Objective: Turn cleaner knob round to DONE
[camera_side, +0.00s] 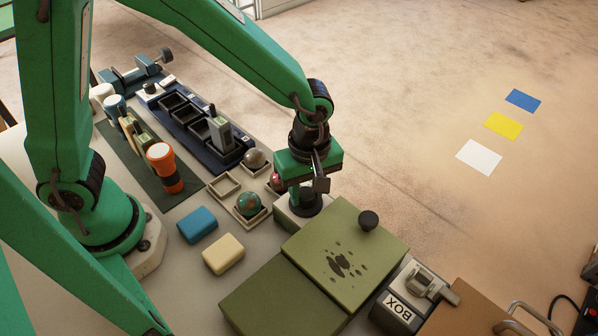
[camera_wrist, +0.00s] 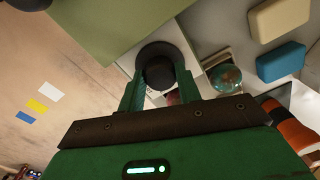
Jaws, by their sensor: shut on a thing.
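The cleaner knob (camera_side: 306,203) is a round black knob on top of a small pale box (camera_side: 288,214), beside the olive-green case. In the wrist view the knob (camera_wrist: 157,58) sits between my two green fingers. My gripper (camera_side: 307,187) points down over it in the side view and is shut on it; it also shows in the wrist view (camera_wrist: 158,78). The fingers and my wrist hide part of the knob and box. I see no DONE mark or pointer in either view.
The olive-green case (camera_side: 350,240) with a black ball knob (camera_side: 368,220) stands close in front. Balls in small trays, including a green-brown ball (camera_side: 247,204), lie left. A blue block (camera_side: 197,225) and a cream block (camera_side: 223,254) lie nearer. Open floor lies right.

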